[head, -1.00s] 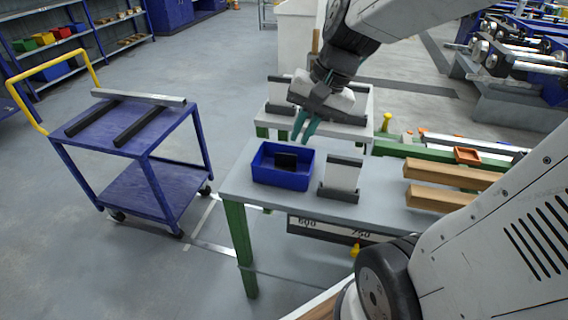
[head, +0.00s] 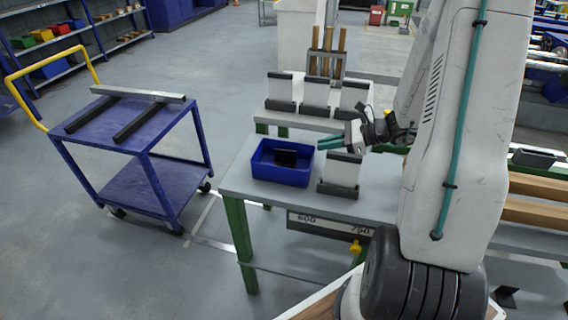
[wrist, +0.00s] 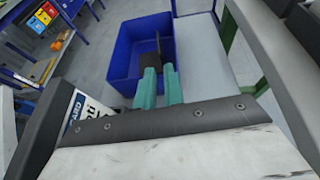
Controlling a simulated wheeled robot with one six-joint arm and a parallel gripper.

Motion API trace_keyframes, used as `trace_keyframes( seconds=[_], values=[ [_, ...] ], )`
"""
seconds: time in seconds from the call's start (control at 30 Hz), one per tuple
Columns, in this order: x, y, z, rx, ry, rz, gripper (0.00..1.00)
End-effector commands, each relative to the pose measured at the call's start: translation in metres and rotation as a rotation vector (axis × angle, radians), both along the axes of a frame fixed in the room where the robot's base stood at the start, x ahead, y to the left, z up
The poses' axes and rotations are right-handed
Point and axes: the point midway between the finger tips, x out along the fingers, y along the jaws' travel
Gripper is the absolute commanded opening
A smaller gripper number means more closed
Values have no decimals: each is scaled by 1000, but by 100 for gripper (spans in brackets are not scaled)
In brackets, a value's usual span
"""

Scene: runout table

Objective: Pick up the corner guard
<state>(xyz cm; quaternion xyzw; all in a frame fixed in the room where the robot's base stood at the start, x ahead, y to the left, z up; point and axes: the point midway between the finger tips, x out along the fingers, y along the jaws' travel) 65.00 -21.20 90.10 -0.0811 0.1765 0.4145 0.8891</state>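The corner guard appears to be the small black angled piece (head: 286,157) inside the blue bin (head: 267,175) on the grey table. In the wrist view a dark upright plate (wrist: 157,42) and a dark flat part show inside the bin (wrist: 119,72). The lower part is partly hidden by the fingers. My gripper (head: 325,144) has teal fingers, pointing left, above the bin's right side. In the wrist view the fingertips (wrist: 159,70) are a small gap apart with nothing seen between them. They overlap the bin's near wall in the picture.
A white panel in a black holder (head: 341,171) stands right of the bin, close under my gripper. In the wrist view a card with letters (wrist: 82,112) is at the left. Several similar panels stand on a table behind. A blue cart (head: 110,130) is at left.

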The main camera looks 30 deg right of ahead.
Motion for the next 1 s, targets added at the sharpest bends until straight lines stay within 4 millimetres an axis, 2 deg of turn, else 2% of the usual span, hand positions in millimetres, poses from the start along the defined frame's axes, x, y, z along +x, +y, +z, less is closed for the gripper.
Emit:
trace_keyframes(
  seconds=[0.1,0.37,0.7,0.97,1.0],
  values=[
    [12,16,-7,1,1,5,10],
    [25,31,-16,-1,1,5,10],
    [53,66,-34,-2,1,6,10],
    [56,68,-36,-3,0,3,10],
    [56,68,-36,-3,0,4,7]
  ],
)
